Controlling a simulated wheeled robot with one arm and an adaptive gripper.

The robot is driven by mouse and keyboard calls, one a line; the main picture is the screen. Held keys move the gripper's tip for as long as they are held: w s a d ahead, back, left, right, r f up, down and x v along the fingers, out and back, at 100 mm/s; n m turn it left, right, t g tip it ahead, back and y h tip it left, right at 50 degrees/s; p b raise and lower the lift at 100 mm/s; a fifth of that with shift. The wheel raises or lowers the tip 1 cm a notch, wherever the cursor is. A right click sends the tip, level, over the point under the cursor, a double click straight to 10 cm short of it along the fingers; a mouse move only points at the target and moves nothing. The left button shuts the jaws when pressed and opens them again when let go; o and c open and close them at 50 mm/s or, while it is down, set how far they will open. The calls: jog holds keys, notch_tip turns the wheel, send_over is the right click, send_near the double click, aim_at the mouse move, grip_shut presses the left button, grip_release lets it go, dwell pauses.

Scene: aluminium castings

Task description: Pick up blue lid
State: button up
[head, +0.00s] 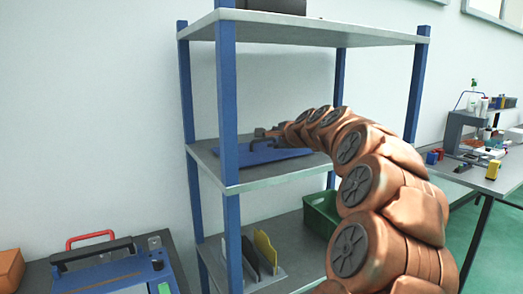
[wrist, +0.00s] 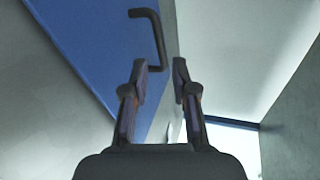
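The blue lid (head: 247,156) lies flat on the middle shelf of the rack in the head view. In the wrist view the blue lid (wrist: 88,40) fills the upper left, with a dark bent handle (wrist: 157,45) along its right side. My arm reaches in from the right, and my gripper (head: 268,133) is over the lid, small and partly merged with it in the head view. In the wrist view my gripper (wrist: 159,66) is open, with a gap between its fingertips and nothing visibly held. The handle's lower end shows near the gap; I cannot tell how far apart in depth.
Blue rack posts (head: 228,100) stand close to my arm. The upper shelf (head: 310,29) is above it. A green crate (head: 321,212) sits on the lower shelf. A blue case (head: 105,277) stands on the left table. A cluttered bench (head: 490,180) is at right.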

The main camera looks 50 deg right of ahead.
aim_at(264, 140)
jog(key=shift+p+x, duration=0.35)
jog(key=shift+x, duration=0.8)
jog(key=shift+p+x, duration=0.55)
jog(key=shift+x, duration=1.45)
jog(key=shift+a, duration=0.1)
grip_shut()
